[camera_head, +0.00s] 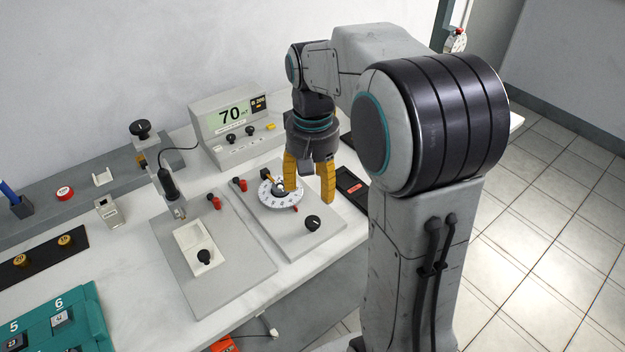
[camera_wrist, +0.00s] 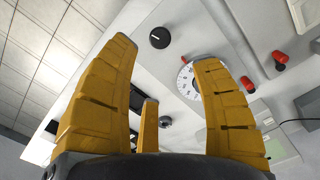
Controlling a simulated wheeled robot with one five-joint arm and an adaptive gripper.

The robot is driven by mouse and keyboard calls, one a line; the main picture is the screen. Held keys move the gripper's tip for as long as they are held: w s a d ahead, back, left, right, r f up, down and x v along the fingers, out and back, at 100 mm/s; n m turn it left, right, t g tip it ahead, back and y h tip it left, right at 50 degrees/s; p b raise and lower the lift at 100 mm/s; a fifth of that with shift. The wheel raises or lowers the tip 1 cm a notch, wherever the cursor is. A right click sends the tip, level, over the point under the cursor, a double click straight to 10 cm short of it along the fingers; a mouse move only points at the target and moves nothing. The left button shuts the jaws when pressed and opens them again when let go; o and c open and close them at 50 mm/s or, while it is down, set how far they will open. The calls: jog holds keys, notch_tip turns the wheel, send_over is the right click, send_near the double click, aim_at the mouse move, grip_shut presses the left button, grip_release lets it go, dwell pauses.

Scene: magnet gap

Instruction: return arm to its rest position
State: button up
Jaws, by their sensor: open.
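My gripper (camera_head: 309,190) has yellow segmented fingers and hangs from my bent arm above the bench. The fingers are spread apart with nothing between them. They point down over a grey plate (camera_head: 305,241) that carries a white graduated dial (camera_head: 268,196) and a black knob (camera_head: 313,222). In the head view one finger overlaps the dial's right edge; I cannot tell whether they touch. In the wrist view the open fingers (camera_wrist: 160,85) frame the plate, with the dial (camera_wrist: 186,82) partly behind the right finger and the black knob (camera_wrist: 159,38) above.
A meter reading 70 (camera_head: 231,117) stands behind the plates. A probe (camera_head: 170,187) stands over a second plate (camera_head: 238,279) to the left. A teal tray (camera_head: 91,308) lies front left. A black tray (camera_head: 352,184) lies right of the gripper. Tiled floor is clear to the right.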

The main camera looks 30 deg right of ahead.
jog(key=s+a+f+n+p, duration=0.2)
jog(key=s+f, duration=0.1)
jog(key=s, duration=0.6)
jog(key=s+a+r+n+t+p, duration=0.1)
jog(key=s+r+p, duration=0.4)
jog(key=r, duration=0.5)
jog(key=shift+s+a+n+t, duration=0.3)
jog(key=shift+s+a+t, duration=0.65)
jog(key=shift+t, duration=0.25)
jog(key=shift+d, duration=0.1)
